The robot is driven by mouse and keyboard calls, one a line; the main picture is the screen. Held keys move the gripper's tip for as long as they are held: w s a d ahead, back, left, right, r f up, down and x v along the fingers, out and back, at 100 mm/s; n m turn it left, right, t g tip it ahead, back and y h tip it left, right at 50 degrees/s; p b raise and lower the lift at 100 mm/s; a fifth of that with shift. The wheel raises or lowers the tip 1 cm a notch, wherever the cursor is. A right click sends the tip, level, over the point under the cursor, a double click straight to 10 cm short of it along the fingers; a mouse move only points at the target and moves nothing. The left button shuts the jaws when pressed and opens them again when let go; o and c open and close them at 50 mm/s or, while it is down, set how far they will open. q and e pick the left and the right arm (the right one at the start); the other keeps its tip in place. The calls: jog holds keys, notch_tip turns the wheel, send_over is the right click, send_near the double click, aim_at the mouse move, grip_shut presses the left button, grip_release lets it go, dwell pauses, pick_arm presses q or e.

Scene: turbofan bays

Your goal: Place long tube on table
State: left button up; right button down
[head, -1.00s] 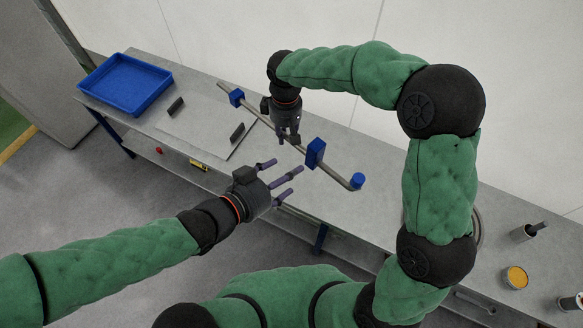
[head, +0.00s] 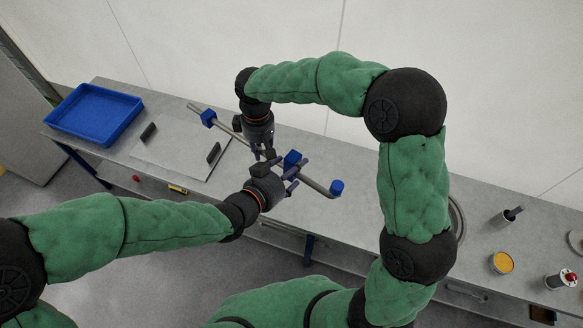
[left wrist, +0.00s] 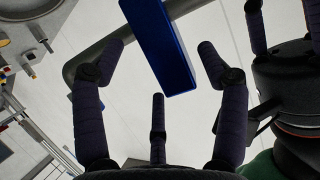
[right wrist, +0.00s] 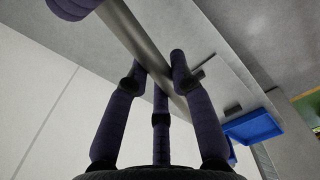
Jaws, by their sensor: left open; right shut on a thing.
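The long tube (head: 316,186) is a grey metal pipe with blue blocks along it and a blue cap at its bent end. It is over the table (head: 370,215), running from upper left to lower right in the head view. My right gripper (head: 268,150) is shut on the tube near its middle; the right wrist view shows the tube (right wrist: 140,40) between the fingers. My left gripper (head: 290,175) is open at the blue block (head: 292,160) right of the right gripper. In the left wrist view this block (left wrist: 160,45) lies between the spread fingers.
A blue tray (head: 95,114) stands at the table's left end. A flat light plate (head: 170,150) with two black blocks lies beside it. Cups and an orange-topped can (head: 502,263) stand at the right. A wall closes the back.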

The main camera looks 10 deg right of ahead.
pick_arm(q)
jog(key=shift+w+d+f, duration=0.15)
jog(key=shift+w+d, duration=0.05)
jog(key=shift+d, duration=0.1)
grip_shut()
pick_arm(e)
jog(key=shift+r, duration=0.1)
jog(key=c, duration=1)
grip_release()
